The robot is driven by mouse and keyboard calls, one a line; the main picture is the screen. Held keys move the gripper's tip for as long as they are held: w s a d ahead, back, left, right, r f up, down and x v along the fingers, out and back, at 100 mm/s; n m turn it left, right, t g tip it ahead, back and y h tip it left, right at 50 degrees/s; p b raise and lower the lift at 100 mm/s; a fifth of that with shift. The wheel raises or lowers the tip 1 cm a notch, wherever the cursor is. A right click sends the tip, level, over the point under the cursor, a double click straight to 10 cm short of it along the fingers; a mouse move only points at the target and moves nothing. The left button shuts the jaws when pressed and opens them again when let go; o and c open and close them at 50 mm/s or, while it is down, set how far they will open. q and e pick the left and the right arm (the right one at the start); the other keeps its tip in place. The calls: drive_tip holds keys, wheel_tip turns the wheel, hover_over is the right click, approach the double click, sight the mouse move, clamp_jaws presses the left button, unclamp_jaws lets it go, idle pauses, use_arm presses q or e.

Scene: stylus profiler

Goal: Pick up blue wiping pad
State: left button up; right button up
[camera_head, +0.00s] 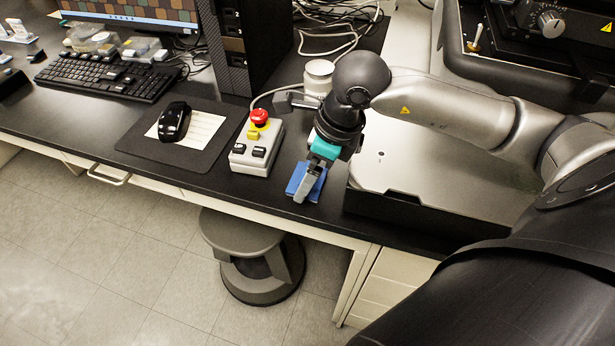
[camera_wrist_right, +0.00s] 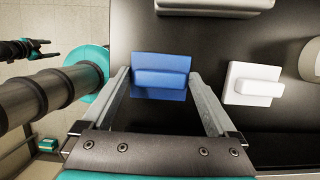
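The blue wiping pad (camera_head: 294,179) lies on the black bench near its front edge, right of the emergency-stop box. It is a flat base with a raised grip block; my right gripper partly covers it in the head view. In the right wrist view the pad (camera_wrist_right: 161,70) shows whole, between and slightly beyond the two finger ends. My right gripper (camera_head: 303,192) points down over the pad from above. Its fingers (camera_wrist_right: 160,84) are spread apart on either side of the pad, with a gap visible on the right.
The emergency-stop box (camera_head: 257,147) stands left of the pad. A white pad-like block (camera_wrist_right: 253,84) and a white jar (camera_head: 319,74) are behind it. A raised black tray (camera_head: 400,212) with a grey plate lies to the right. A stool (camera_head: 252,252) stands below the bench.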

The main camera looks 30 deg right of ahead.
drive_tip(key=c, duration=0.5)
drive_tip(key=shift+c, duration=0.2)
wheel_tip(320, 180, up, 20)
drive_tip(key=p, duration=1.3)
drive_tip(key=o, duration=0.9)
drive_tip(key=shift+c, duration=0.2)
drive_tip(key=c, duration=0.7)
drive_tip(key=shift+w, duration=0.1)
